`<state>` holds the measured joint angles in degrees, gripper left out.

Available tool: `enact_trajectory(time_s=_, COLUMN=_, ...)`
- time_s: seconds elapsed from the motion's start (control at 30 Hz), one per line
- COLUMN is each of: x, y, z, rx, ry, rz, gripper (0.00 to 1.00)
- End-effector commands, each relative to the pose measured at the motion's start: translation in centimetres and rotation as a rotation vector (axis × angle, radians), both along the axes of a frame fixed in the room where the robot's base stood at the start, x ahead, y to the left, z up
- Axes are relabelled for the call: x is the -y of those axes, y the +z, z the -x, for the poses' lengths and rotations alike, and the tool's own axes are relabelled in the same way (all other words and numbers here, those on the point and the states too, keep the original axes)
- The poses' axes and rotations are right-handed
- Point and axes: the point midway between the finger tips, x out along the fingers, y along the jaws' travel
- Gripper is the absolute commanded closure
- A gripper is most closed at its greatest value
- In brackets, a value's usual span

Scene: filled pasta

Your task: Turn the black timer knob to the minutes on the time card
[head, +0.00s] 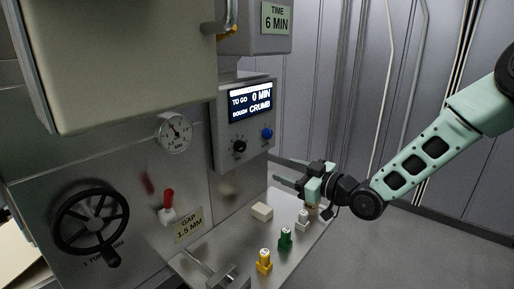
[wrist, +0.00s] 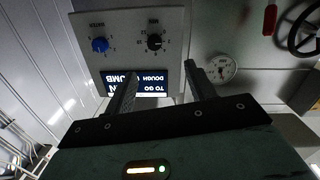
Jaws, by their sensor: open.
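The black timer knob (head: 239,147) sits on the grey control panel, left of a blue knob (head: 267,133) and below the screen. The screen (head: 251,102) reads TO GO 0 MIN and DOUGH CRUMB. The time card (head: 276,18) above it reads TIME 6 MIN. My gripper (head: 275,171) is open and empty, to the right of and below the black knob, apart from the panel. The wrist view, seen upside down, shows the black knob (wrist: 154,41) and the blue knob (wrist: 100,45) beyond my two open fingers (wrist: 158,78).
A round gauge (head: 174,132), a red-handled switch (head: 168,205) and a black handwheel (head: 90,226) are on the machine front. A white block (head: 262,211), a green piece (head: 285,238) and a yellow piece (head: 264,261) stand on the shelf below. A large beige box (head: 125,65) overhangs the upper left.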

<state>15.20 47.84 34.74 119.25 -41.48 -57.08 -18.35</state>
Motion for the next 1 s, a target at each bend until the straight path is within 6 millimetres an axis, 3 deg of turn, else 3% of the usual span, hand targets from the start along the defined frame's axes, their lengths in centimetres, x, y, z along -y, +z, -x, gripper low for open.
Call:
enact_trajectory(time_s=0.13, x=0.2, y=0.2, z=-0.7, rx=0.039, ry=-0.003, rz=-0.04, gripper=0.45)
enact_trajectory(time_s=0.27, x=-0.9, y=0.2, z=-1.6, rx=0.038, ry=-0.002, rz=-0.04, gripper=0.45)
enact_trajectory(time_s=1.0, x=-11.6, y=0.2, z=-10.8, rx=0.036, ry=-0.003, rz=-0.039, gripper=0.45)
